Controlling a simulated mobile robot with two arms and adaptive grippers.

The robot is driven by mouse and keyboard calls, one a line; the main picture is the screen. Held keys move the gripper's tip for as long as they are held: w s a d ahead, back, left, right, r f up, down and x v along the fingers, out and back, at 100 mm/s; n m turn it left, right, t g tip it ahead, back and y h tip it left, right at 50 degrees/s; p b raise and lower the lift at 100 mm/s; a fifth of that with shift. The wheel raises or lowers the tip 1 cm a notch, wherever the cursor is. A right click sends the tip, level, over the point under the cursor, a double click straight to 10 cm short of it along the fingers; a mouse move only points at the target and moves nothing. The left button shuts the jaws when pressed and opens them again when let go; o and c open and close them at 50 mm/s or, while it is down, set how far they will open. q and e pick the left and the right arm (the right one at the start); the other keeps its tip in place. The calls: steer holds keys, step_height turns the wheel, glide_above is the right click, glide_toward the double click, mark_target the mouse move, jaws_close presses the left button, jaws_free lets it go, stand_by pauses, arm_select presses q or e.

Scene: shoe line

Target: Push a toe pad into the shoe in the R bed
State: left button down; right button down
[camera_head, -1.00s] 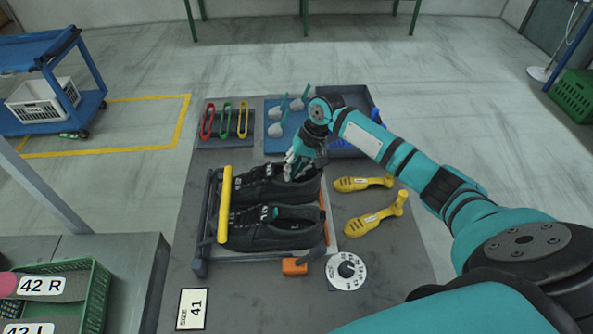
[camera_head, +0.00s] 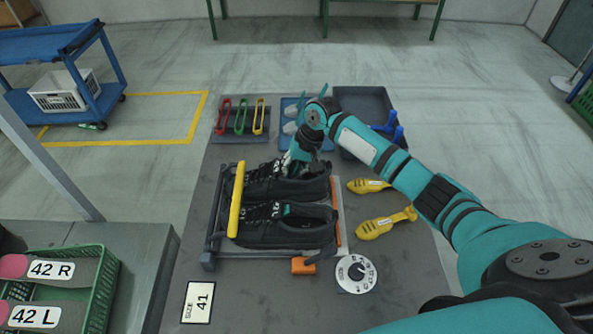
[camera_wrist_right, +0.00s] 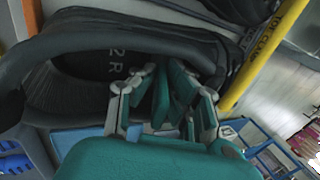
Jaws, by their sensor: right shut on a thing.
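Two black shoes lie side by side in a rack under a yellow bar. The far shoe (camera_head: 262,184) has an insole marked "2 R", seen inside its opening in the wrist view. My right gripper (camera_head: 291,162) is over this shoe's opening; it also shows in the wrist view (camera_wrist_right: 170,88). Its fingers are shut on a teal upright piece, the handle of a toe pad (camera_wrist_right: 165,98). The pad's lower part is hidden. The near shoe (camera_head: 300,232) has a teal piece (camera_head: 287,210) in its opening. My left gripper is not in view.
The yellow bar (camera_head: 237,200) crosses the toe ends. Yellow shoe lasts (camera_head: 385,223) lie to the right. A blue tray (camera_head: 284,143) with grey pads, a dark bin (camera_head: 362,97) and colored loops (camera_head: 240,118) stand behind. An orange block (camera_head: 303,266) and a dial (camera_head: 355,273) sit in front.

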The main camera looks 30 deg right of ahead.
mark_target(297, 161)
steer(key=shift+a, duration=0.45)
steer(key=c, duration=1.3)
jaws_free()
steer(key=shift+a+f, duration=0.1)
steer(key=shift+a, duration=0.05)
steer(key=shift+f, duration=0.1)
steer(key=shift+s, duration=0.1)
steer(key=shift+d+r+p, duration=0.35)
steer(key=shift+d+p, duration=0.05)
steer(key=shift+p, duration=0.35)
steer(key=shift+s+d+r+p, duration=0.2)
steer(key=shift+d+r+p, duration=0.1)
steer(key=shift+d+p, duration=0.25)
steer(key=shift+d+r+p, duration=0.15)
steer(key=shift+r+p, duration=1.3)
steer(key=shift+p, duration=0.6)
steer(key=shift+r, duration=0.1)
